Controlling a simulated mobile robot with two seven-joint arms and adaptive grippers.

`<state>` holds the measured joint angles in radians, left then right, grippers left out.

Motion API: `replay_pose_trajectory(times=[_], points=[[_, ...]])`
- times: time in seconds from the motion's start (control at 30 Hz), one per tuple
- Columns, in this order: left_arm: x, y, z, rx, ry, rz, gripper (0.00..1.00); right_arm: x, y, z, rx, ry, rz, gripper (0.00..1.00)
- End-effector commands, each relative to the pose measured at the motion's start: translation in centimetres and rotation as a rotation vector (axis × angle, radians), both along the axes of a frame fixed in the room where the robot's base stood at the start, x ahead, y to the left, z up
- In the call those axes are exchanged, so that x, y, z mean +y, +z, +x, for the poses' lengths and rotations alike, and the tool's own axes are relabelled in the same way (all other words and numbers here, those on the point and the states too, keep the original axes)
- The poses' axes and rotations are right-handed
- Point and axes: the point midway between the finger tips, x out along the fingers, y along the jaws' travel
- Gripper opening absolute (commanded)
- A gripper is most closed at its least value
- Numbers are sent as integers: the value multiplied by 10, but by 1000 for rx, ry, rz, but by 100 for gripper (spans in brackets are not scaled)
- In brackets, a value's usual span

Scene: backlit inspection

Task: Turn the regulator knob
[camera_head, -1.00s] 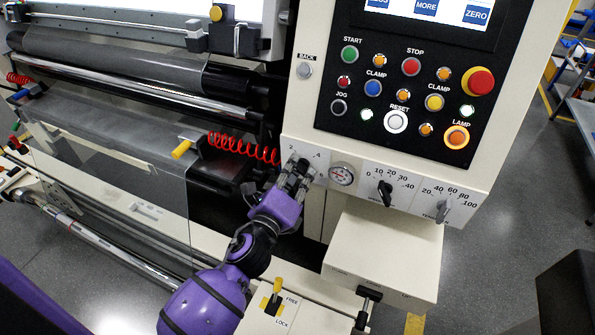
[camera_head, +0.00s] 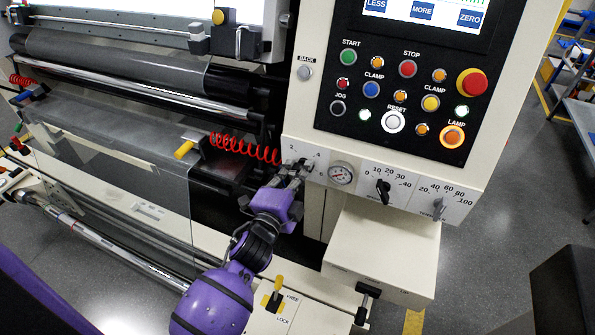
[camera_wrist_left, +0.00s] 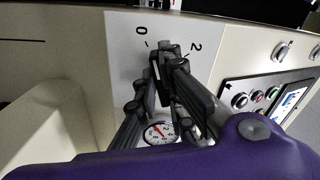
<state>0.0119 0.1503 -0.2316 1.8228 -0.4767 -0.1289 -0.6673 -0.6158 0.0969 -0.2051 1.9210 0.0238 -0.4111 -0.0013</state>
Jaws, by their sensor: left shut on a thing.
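The regulator's white scale plate (camera_head: 304,151) is on the lower left of the cream control cabinet. My left gripper (camera_head: 297,170) is at this plate, shut on the regulator knob, which its fingers largely hide. In the left wrist view the fingertips (camera_wrist_left: 168,60) meet in front of the plate (camera_wrist_left: 122,45), between the marks 0 and 2. A round pressure gauge (camera_head: 341,174) sits just right of the gripper; it also shows in the left wrist view (camera_wrist_left: 160,132), partly behind the fingers. My right gripper is not in view.
A black selector knob (camera_head: 383,190) and a grey one (camera_head: 438,208) sit right of the gauge. A cream box (camera_head: 382,245) juts out below them. A red coiled hose (camera_head: 245,149) runs left of the gripper. A yellow FREE/LOCK lever (camera_head: 278,288) stands below.

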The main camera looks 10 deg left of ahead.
Motion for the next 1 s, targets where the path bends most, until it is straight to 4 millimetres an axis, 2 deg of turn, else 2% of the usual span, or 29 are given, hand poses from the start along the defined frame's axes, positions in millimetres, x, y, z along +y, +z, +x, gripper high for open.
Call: replay_pose_trajectory(times=[0.4, 0.97, 1.0], points=[[0, 0, 0, 36, 1, -196, 0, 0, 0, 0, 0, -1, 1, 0], [0, 0, 0, 43, -1, -227, 0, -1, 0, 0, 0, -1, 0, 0], [0, 0, 0, 43, 0, -227, 11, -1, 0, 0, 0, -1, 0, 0]])
